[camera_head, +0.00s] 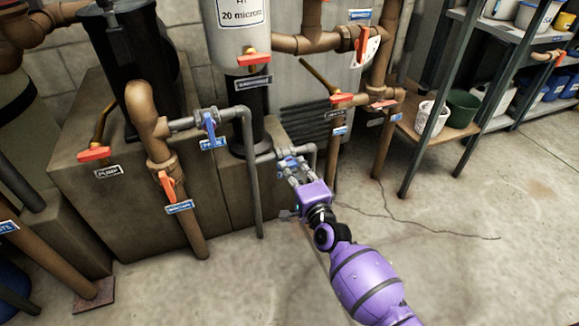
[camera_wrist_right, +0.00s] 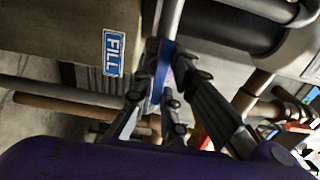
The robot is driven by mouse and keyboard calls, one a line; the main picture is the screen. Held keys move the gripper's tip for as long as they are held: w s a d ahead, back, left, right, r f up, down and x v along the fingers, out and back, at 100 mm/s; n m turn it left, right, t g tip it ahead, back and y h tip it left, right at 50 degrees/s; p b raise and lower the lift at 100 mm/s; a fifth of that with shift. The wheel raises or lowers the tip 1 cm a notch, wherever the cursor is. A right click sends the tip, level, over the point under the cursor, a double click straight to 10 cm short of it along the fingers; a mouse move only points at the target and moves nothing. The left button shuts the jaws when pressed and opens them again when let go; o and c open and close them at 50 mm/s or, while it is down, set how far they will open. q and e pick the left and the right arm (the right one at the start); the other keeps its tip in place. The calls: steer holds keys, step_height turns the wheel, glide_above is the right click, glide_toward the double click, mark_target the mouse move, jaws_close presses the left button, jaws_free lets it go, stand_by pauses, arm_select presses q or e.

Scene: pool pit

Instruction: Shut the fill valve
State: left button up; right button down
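The fill valve has a blue lever handle (camera_wrist_right: 161,72) on a thin grey pipe; a blue FILL label (camera_wrist_right: 114,53) is on the surface beside it. In the head view the valve (camera_head: 287,152) is low at the centre, just beyond my right gripper (camera_head: 293,168). In the right wrist view the fingers of my right gripper (camera_wrist_right: 166,62) stand on both sides of the handle, very close to it. Whether they press on it I cannot tell. The fingers partly hide the handle. My left gripper is not in view.
Another blue-handled valve (camera_head: 209,125) is on the grey pipe to the left. Several red-handled valves sit on brown pipes around, one low at the left (camera_head: 167,187). A shelf rack (camera_head: 470,100) stands at the right. The concrete floor (camera_head: 440,240) at the right front is clear.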

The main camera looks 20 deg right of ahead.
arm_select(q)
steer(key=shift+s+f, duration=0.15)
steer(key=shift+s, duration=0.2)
